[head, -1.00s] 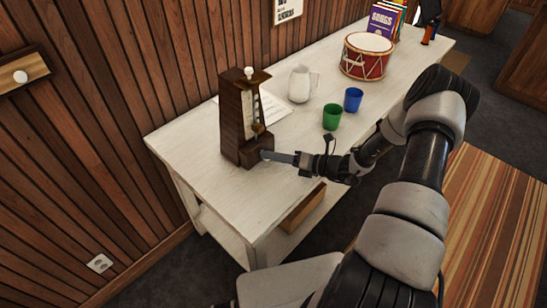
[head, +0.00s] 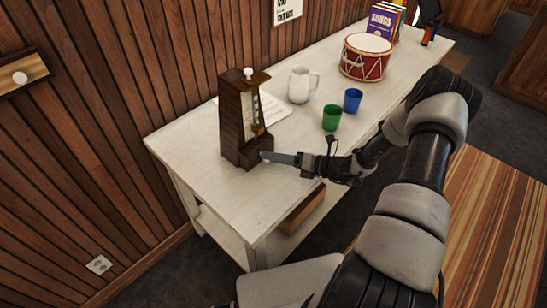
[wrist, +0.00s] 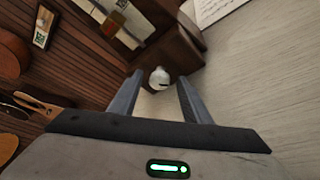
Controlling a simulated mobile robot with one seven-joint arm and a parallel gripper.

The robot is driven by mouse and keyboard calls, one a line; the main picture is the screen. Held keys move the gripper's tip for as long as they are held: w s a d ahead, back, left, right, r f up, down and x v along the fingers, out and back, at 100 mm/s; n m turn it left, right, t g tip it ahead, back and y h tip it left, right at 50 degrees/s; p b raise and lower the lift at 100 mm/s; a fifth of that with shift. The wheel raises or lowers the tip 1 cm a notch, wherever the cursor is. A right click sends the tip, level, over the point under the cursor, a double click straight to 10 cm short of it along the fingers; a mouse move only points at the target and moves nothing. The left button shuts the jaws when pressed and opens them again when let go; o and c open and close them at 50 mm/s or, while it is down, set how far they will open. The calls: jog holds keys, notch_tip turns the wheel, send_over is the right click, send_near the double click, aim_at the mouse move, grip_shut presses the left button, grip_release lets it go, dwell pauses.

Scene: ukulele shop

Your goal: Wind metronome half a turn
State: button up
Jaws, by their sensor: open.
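The metronome (head: 236,130) is a dark brown wooden tower standing upright on the near-left part of the white table. Its base and pale front panel also show in the wrist view (wrist: 172,45). A small light round winding knob (wrist: 159,78) sits on the side of its base. My gripper (head: 266,156) reaches in from the right at base height. In the wrist view, my gripper (wrist: 157,88) is open, with one finger on each side of the knob. I cannot tell whether either finger touches it. In the head view the fingertips hide the knob.
The white table (head: 215,205) also bears a sheet of paper (head: 275,110), a white pitcher (head: 299,85), a green cup (head: 331,118), a blue cup (head: 352,100) and a red drum (head: 365,57). The wood-panelled wall (head: 110,110) stands close behind. The table's near-left corner is clear.

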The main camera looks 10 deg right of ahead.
jog(key=v, duration=1.6)
jog(key=shift+s+d, duration=0.25)
jog(key=shift+s, duration=0.05)
jog(key=shift+o, duration=0.2)
jog(key=shift+r+b, duration=0.15)
jog(key=shift+b, duration=0.15)
jog(key=s+a+r+n+t+h+b, duration=0.2)
jog(key=a+n+h+b, duration=0.4)
jog(key=b, duration=0.8)
jog(key=shift+n+y, duration=0.6)
jog(key=shift+y, duration=0.2)
jog(key=b+x, duration=0.4)
jog(key=x, duration=1.2)
